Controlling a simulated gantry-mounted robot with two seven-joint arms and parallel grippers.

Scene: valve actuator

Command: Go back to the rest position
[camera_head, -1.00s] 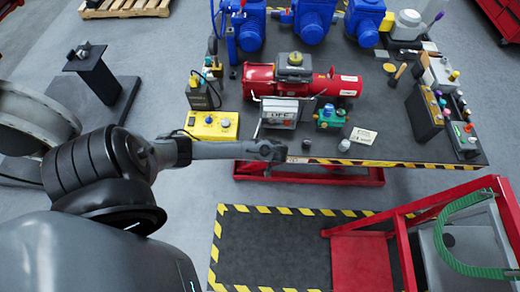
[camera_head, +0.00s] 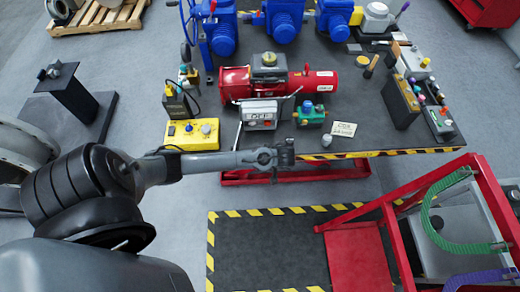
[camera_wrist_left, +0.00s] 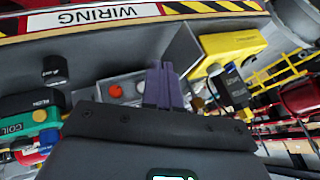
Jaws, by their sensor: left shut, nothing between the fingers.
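My left arm comes in from the left in the head view. My left gripper (camera_head: 287,155) is by the front edge of the workbench (camera_head: 362,120), near its striped strip. In the left wrist view its two dark fingers (camera_wrist_left: 164,88) are together with nothing between them. The red valve actuator (camera_head: 290,82) lies on the bench, beyond the gripper and apart from it. My right gripper is in neither view.
A yellow box (camera_head: 192,134) sits at the bench's left front corner. A red frame cart (camera_head: 352,252) stands at lower right.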

